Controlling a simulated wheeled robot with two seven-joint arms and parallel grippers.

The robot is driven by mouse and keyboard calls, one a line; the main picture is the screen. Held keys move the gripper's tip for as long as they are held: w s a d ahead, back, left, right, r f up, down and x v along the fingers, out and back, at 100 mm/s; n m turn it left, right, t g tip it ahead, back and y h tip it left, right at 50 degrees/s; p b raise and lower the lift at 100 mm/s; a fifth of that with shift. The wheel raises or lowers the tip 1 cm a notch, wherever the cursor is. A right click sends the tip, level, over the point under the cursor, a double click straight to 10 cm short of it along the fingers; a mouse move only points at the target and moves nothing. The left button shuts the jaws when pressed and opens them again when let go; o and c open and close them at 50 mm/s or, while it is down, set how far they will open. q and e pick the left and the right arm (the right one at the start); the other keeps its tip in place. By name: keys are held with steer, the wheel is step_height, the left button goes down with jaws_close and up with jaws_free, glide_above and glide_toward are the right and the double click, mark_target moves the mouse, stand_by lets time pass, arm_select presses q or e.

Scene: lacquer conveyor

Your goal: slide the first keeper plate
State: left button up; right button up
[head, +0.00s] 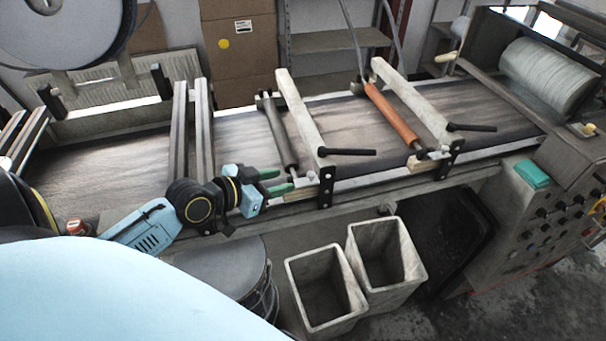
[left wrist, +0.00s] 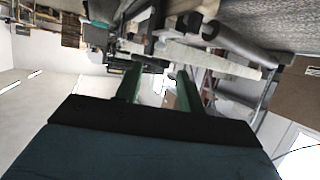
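My left gripper (head: 281,181) reaches in from the left along the conveyor's near edge, its two green fingers apart. Just past its fingertips is a small pale metal plate (head: 303,180) at the near end of the dark roller (head: 281,134); this appears to be the first keeper plate. Whether the fingers touch it is unclear. A similar small fitting (head: 424,160) is at the near end of the orange roller (head: 391,115). In the left wrist view, the green fingers (left wrist: 158,84) are apart, with pale background between them. My right gripper is not in view.
Pale crossbars with black handles (head: 347,152) span the conveyor belt (head: 105,172) beside the rollers. Two open bins (head: 326,288) and a drum (head: 222,272) stand below the near edge. A control panel (head: 560,215) is at the right.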

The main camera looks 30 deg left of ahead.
mark_target(310, 174)
arm_select(q)
steer(key=x, duration=0.8)
steer(key=shift+f, duration=0.1)
jaws_close()
